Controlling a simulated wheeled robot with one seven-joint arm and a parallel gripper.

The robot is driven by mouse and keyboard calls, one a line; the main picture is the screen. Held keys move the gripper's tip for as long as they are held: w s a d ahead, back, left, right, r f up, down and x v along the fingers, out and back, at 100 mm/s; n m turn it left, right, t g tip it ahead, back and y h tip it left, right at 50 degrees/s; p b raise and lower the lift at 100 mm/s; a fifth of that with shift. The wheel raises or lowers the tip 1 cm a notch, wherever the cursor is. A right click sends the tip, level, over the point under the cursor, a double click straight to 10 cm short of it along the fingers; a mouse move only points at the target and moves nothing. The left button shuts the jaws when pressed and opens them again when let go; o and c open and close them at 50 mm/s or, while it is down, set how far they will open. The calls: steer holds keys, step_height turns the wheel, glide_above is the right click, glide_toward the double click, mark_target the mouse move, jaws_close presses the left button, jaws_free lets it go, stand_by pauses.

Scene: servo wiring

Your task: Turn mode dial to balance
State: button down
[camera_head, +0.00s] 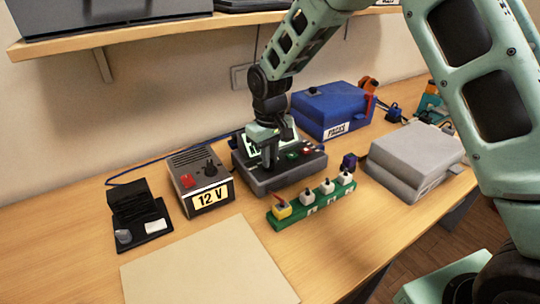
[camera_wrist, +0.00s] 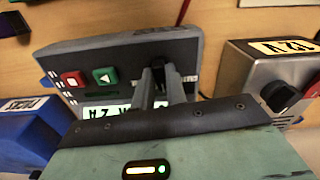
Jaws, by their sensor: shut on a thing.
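The dark grey charger unit (camera_head: 290,178) stands mid-table with a lit screen, a red button and a green button on its sloped top. It also shows upside down in the wrist view (camera_wrist: 130,58), with the red button (camera_wrist: 74,79) and green button (camera_wrist: 104,75). My gripper (camera_head: 268,160) reaches down onto the unit's left part. In the wrist view my gripper's fingers (camera_wrist: 163,82) are shut on the black mode dial (camera_wrist: 158,68). The fingers hide most of the dial, its pointer and the lettering around it. The screen is partly hidden by my gripper.
A 12 V supply (camera_head: 188,181) stands close on the left, a blue box (camera_head: 325,112) behind right. A green strip with several plugs (camera_head: 311,212) lies in front. A grey case (camera_head: 415,150) is at right. A beige mat (camera_head: 210,265) lies bare at front left.

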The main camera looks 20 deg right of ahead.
steer(key=shift+m, duration=0.6)
steer(key=c, duration=1.4)
jaws_free()
steer(key=shift+c, duration=0.2)
step_height(320, 180, up, 18)
steer(key=b, duration=0.1)
steer(key=shift+f+b, duration=0.25)
steer(key=shift+b, duration=0.1)
steer(key=s+a+f+n, duration=0.1)
steer(key=s+a+f, duration=0.15)
steer(key=s, duration=0.55)
steer(key=s+a+f+n, duration=0.1)
steer(key=s+a, duration=0.2)
steer(key=s, duration=0.5)
steer(key=s+d+f+n, duration=0.1)
steer(key=s+f, duration=0.1)
steer(key=s, duration=0.6)
steer(key=s+d+f+n, duration=0.1)
steer(key=s+f, duration=0.2)
steer(key=s, duration=0.5)
steer(key=shift+d+f+y, duration=0.2)
steer(key=shift+f+y, duration=0.05)
steer(key=shift+y, duration=0.05)
